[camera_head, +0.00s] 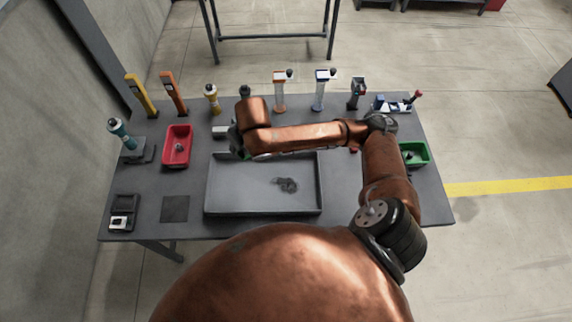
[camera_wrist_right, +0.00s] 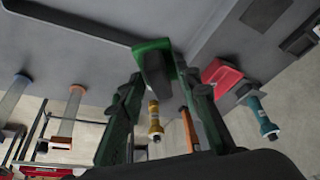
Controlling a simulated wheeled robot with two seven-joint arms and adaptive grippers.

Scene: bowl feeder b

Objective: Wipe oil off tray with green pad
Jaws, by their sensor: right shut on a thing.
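The grey tray (camera_head: 240,213) lies in the middle of the table. A dark oil smear (camera_head: 286,185) is on its floor, right of the middle. My right gripper (camera_head: 238,143) reaches across from the right and hangs near the tray's far left corner, partly hidden by my arm. In the right wrist view, its two fingers (camera_wrist_right: 160,85) are shut on the green pad (camera_wrist_right: 152,48), which has a dark grey part. Part of the tray (camera_wrist_right: 75,20) shows beyond it there. I cannot tell whether the pad touches anything. My left gripper is not in view.
A red bin (camera_head: 178,147) stands left of the tray, a green bin (camera_head: 413,153) on the right. Several upright tools and dispensers line the back, including a yellow one (camera_head: 212,97). A teal-topped tool (camera_head: 121,133) and a dark square mat (camera_head: 175,209) are at the left.

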